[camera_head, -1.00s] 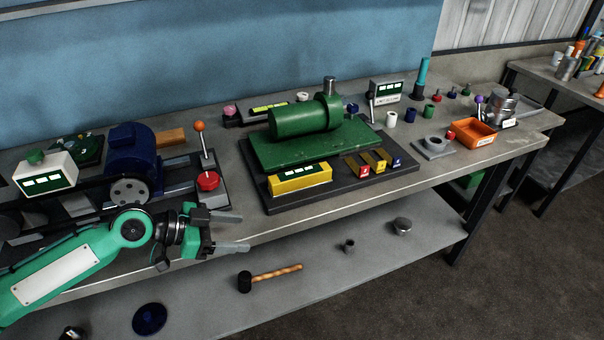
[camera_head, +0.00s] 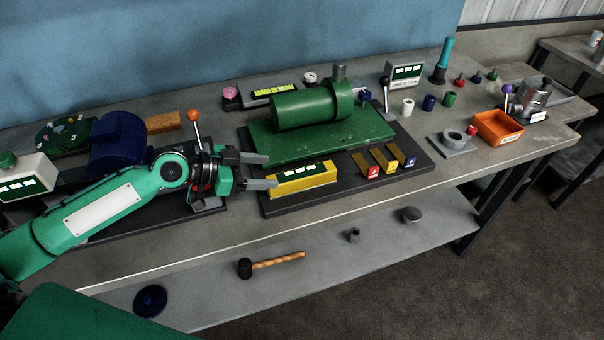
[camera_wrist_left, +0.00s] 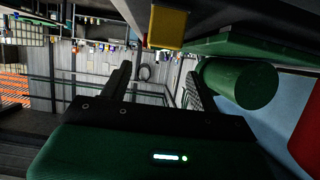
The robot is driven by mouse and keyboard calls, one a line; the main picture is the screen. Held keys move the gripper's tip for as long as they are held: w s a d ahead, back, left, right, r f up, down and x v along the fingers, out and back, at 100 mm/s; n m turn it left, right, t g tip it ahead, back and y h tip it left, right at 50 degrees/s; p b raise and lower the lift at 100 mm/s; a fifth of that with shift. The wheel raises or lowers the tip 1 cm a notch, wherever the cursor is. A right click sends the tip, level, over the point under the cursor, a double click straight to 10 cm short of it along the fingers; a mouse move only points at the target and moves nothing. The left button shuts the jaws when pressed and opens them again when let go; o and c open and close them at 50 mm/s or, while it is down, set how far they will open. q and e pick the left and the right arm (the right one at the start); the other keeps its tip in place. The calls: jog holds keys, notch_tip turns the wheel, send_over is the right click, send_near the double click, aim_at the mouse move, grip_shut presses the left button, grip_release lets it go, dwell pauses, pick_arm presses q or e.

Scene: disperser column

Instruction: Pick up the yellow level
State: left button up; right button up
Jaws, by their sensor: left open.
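The yellow level (camera_head: 306,186), a yellow block with a dark green display on top, lies at the front left of a black base plate, before a green cylinder machine (camera_head: 305,108). In the left wrist view a yellow block, which looks like the level (camera_wrist_left: 168,26), shows at the top, beyond the fingers. My left gripper (camera_head: 270,171) is open and empty at the left end of the level, its fingers pointing right. The nearer fingertip overlaps the level's left end in the picture; I cannot tell whether they touch. My right gripper is not in view.
Red, yellow and blue tagged blocks (camera_head: 391,163) lie right of the level. The green machine rises behind it. A lever with an orange knob (camera_head: 194,116) stands behind my left wrist. An orange bin (camera_head: 498,128) is farther right. The table's front strip is clear.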

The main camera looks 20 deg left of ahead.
aim_at(302, 172)
pick_arm(q)
jog(key=x, duration=0.2)
jog(key=shift+w+d+p, duration=0.25)
jog(key=shift+d+p, duration=0.05)
jog(key=shift+d, duration=0.05)
jog(key=shift+w+d+f, duration=0.1)
jog(key=shift+d+f, duration=0.05)
jog(key=p+x, duration=0.2)
jog(key=x, duration=0.2)
jog(key=shift+w+d+f+p, duration=0.1)
jog(key=shift+d+f+p, duration=0.1)
jog(key=shift+p, duration=0.15)
jog(key=shift+w+f, duration=0.1)
jog(key=shift+c, duration=0.6)
jog(key=c, duration=1.1)
jog(key=shift+c, duration=0.3)
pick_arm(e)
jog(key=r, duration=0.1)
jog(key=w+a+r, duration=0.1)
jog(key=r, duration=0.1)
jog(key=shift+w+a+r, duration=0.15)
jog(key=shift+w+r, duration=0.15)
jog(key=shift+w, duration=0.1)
